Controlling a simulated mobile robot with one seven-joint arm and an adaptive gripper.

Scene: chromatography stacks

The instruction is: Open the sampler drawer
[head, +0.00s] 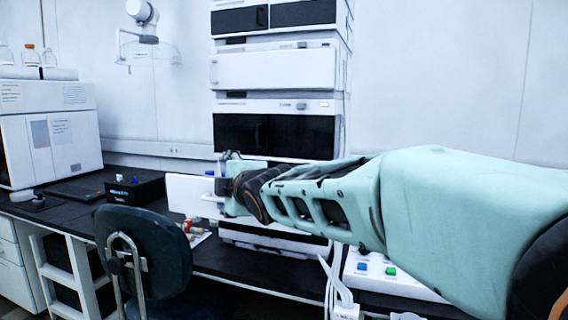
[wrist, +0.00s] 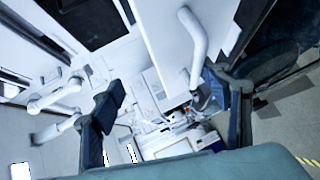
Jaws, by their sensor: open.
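The chromatography stack (head: 275,70) stands on the dark bench in the head view. A white panel (head: 188,192), seemingly the sampler drawer's front, stands out to the left of the stack's lower part. The wrist view shows a white panel (wrist: 165,40) with a curved white handle (wrist: 198,45). My gripper (head: 222,180) is beside the panel in the head view, and my arm hides much of the stack's lower part. In the wrist view my gripper (wrist: 162,84) is open, with the handle's lower end close to the right finger. I cannot tell whether they touch.
A dark chair (head: 145,250) stands in front of the bench at the left. A black box (head: 135,188) and a large white instrument (head: 50,130) are on the bench. Small bottles (head: 190,228) lie near the panel. A white device with coloured buttons (head: 375,268) sits below my arm.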

